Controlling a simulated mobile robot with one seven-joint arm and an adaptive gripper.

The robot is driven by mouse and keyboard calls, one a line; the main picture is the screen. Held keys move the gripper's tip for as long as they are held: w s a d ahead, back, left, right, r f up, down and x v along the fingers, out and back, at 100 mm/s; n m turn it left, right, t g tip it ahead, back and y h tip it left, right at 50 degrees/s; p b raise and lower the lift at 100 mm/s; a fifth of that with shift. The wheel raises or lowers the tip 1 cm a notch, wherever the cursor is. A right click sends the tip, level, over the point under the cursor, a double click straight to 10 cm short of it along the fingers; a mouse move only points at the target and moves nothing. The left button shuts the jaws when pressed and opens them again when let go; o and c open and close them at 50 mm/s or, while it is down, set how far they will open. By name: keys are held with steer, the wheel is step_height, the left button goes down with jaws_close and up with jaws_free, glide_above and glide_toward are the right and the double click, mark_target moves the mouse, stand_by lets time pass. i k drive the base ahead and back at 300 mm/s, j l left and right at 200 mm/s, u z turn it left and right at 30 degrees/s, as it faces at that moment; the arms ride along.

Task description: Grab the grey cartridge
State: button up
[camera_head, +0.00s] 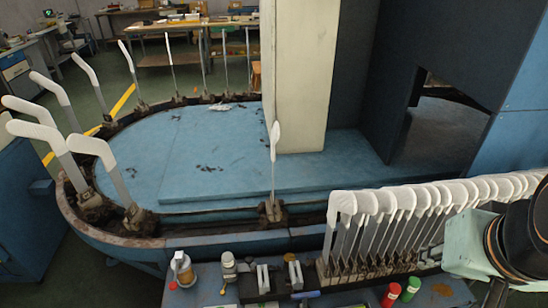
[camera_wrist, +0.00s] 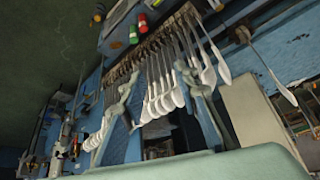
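I cannot single out a grey cartridge with certainty. A red cylinder (camera_head: 391,294) and a green cylinder (camera_head: 411,288), both with pale ends, lie on the blue bench at the lower right of the head view. They also show at the top of the wrist view as a red cylinder (camera_wrist: 142,18) and a green cylinder (camera_wrist: 133,35). Grey blocks (camera_head: 263,278) stand further left on the bench. My gripper (camera_wrist: 157,78) is open, its two fingers apart with nothing visibly held.
The oval machine (camera_head: 190,150) with more sock boards fills the middle.

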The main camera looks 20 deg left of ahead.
mark_target(228, 261)
steer(key=u, duration=1.3)
steer(key=k+j+u, duration=0.25)
steer(key=k, duration=0.15)
steer(key=k+j+z, duration=0.1)
steer(key=k, duration=0.35)
steer(key=i+j+z, duration=0.4)
steer(key=i+j, duration=0.05)
steer(key=i, duration=0.1)
